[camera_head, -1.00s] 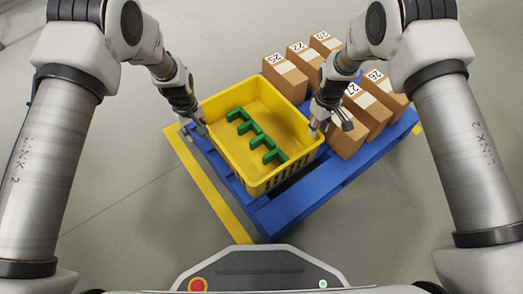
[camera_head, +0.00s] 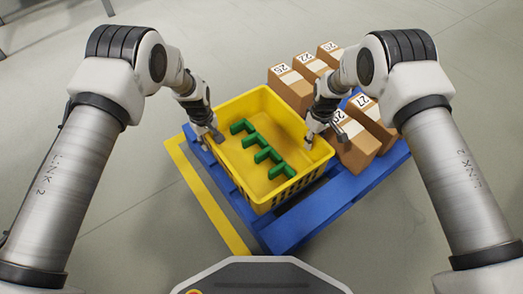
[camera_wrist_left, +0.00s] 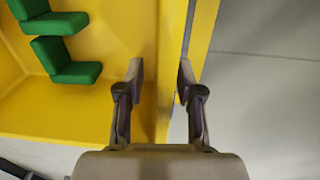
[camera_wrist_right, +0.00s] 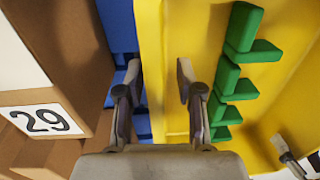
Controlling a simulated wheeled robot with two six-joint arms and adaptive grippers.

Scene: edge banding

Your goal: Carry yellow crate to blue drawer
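The yellow crate (camera_head: 262,201) sits on a blue pallet (camera_head: 300,232) and holds several green L-shaped pieces (camera_head: 263,152). My left gripper (camera_head: 208,139) is at the crate's left wall. In the left wrist view its fingers (camera_wrist_left: 160,80) are apart, one on each side of the rim, with gaps visible. My right gripper (camera_head: 325,139) is at the crate's right wall. In the right wrist view its fingers (camera_wrist_right: 158,80) are also apart and straddle the wall. No blue drawer is in view.
Several numbered cardboard boxes (camera_head: 290,84) stand on the pallet behind and right of the crate. A yellow floor line (camera_head: 215,205) runs along the pallet's left side. Grey floor beyond is clear.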

